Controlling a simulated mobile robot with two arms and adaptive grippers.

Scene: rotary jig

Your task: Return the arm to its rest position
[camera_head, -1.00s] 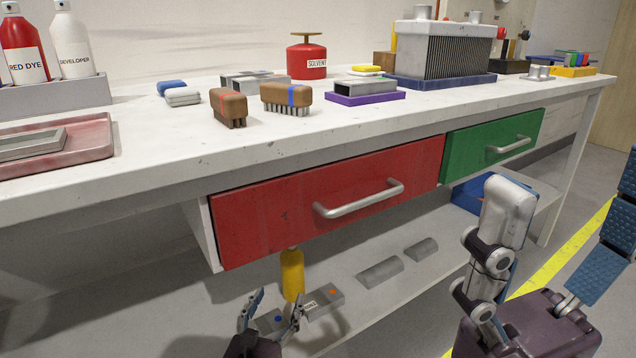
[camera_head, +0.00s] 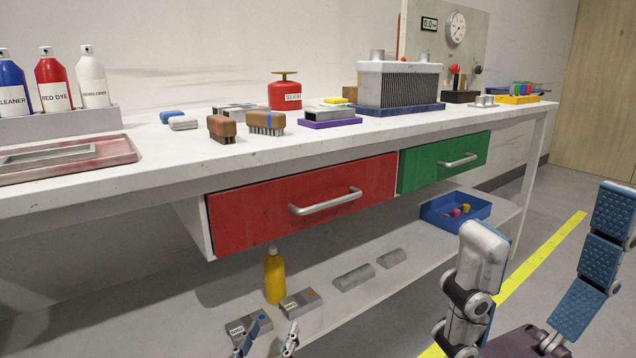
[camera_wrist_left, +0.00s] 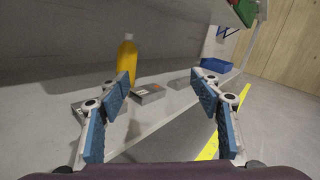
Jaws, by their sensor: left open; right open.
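My left gripper (camera_head: 266,342) shows only its fingertips at the bottom edge of the head view, in front of the lower shelf. In the left wrist view its two blue-padded fingers (camera_wrist_left: 167,98) are spread wide with nothing between them. My right gripper (camera_head: 528,275) is large at the lower right of the head view, its fingers wide apart and empty. It is in front of the bench's right end, over the floor. Neither gripper visibly touches anything.
The white bench (camera_head: 180,172) has a shut red drawer (camera_head: 290,205) and a shut green drawer (camera_head: 440,162). The lower shelf (camera_head: 385,300) bears a yellow bottle (camera_head: 274,277), grey blocks (camera_head: 300,303) and a blue bin (camera_head: 455,211). Floor beside the yellow line (camera_head: 540,255) is clear.

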